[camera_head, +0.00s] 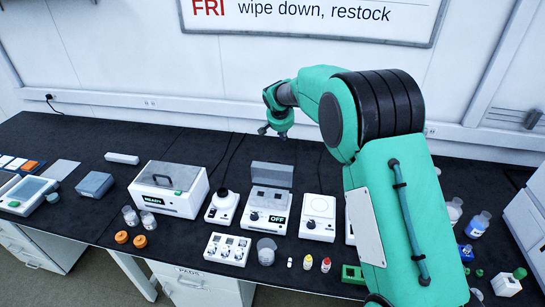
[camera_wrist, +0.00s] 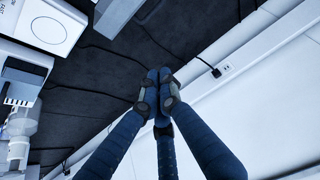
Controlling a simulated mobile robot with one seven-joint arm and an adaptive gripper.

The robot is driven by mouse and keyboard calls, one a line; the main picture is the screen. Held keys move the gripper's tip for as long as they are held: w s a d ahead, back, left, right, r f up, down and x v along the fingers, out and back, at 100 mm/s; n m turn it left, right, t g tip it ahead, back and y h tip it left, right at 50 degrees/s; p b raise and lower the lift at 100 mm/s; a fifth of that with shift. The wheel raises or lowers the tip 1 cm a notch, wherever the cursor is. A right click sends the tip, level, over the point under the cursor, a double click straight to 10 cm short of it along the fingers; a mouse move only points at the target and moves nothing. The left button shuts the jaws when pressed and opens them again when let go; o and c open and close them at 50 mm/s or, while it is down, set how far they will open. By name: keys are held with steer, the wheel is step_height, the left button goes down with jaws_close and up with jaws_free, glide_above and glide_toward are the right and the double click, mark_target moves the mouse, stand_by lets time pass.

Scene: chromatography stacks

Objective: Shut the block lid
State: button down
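The block (camera_head: 266,214) is a white unit on the bench with a dark "OFF" display. Its grey lid (camera_head: 272,174) stands raised at the rear of the unit. My gripper (camera_head: 274,133) is above the back of the bench, behind and above the raised lid and apart from it. In the wrist view my dark blue fingers (camera_wrist: 158,80) converge, their tips together with nothing seen between them. A grey piece at the top edge there (camera_wrist: 115,16) looks like part of the lid; the rest of the block is out of that view.
A white plate device (camera_head: 318,217) stands close on the block's right and a small device with a dark cup (camera_head: 222,206) on its left. A "READY" box (camera_head: 169,189) is farther left. Vials (camera_head: 307,262) and a beaker (camera_head: 266,251) stand in front. Cables lie behind.

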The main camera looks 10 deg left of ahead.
glide_above(273, 171)
steer(key=w+a, duration=0.1)
steer(key=w, duration=0.3)
step_height(273, 171, down, 7)
steer(key=shift+a+r, duration=0.1)
steer(key=shift+a, duration=0.05)
step_height(273, 171, down, 8)
steer(key=b, duration=0.1)
steer(key=shift+w+b, duration=0.4)
stand_by(0.7)
stand_by(0.5)
steer(key=shift+s+r, duration=0.15)
steer(key=shift+s, duration=0.15)
